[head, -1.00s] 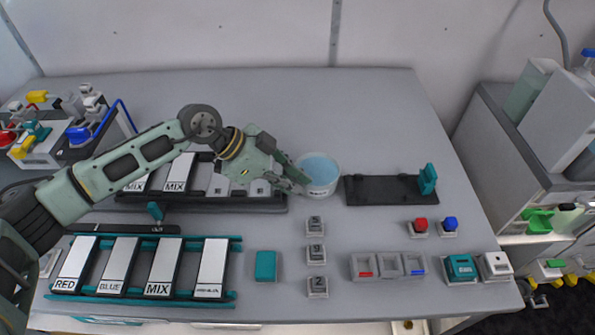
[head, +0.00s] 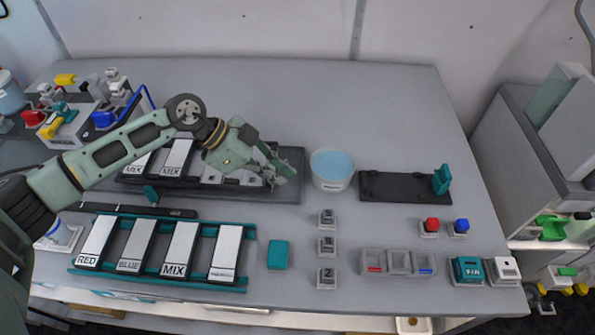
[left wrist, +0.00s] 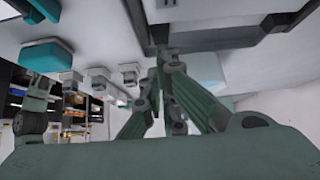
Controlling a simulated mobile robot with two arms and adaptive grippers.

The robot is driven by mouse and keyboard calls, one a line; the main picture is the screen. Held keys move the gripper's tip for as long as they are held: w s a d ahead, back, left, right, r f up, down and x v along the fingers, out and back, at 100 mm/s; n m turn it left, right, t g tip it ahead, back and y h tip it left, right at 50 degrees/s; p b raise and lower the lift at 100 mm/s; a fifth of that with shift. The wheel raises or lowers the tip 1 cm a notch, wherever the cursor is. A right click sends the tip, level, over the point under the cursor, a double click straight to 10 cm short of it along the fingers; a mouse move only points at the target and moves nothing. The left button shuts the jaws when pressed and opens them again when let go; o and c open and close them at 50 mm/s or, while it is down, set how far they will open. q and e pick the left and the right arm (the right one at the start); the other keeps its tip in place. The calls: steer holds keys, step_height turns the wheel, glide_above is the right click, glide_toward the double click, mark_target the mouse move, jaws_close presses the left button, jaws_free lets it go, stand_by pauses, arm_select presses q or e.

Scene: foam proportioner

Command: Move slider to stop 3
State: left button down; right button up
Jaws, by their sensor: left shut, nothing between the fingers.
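A teal upright handle (head: 151,194) stands on a long dark rail (head: 178,212) at the left of the bench, behind the labelled keys. Another teal upright piece (head: 441,180) stands at the right end of a flat black plate (head: 392,187). I cannot tell which of them is the slider, and no stop numbers are readable on either. My left gripper (head: 284,173) is shut and empty, over the right end of the rear key panel. Its closed fingers also show in the left wrist view (left wrist: 163,75). My right gripper is not in view.
A tub of blue liquid (head: 332,169) stands right of my gripper. Teal-framed keys (head: 130,245), a teal block (head: 278,255) and small grey number blocks (head: 327,247) occupy the front. Red (head: 431,227) and blue (head: 460,227) buttons sit front right. The back of the bench is clear.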

arm_select(q)
steer(key=p, duration=0.2)
glide_toward(216, 183)
steer(key=x, duration=0.4)
steer(key=shift+a+f, duration=0.1)
steer(key=shift+a, duration=0.05)
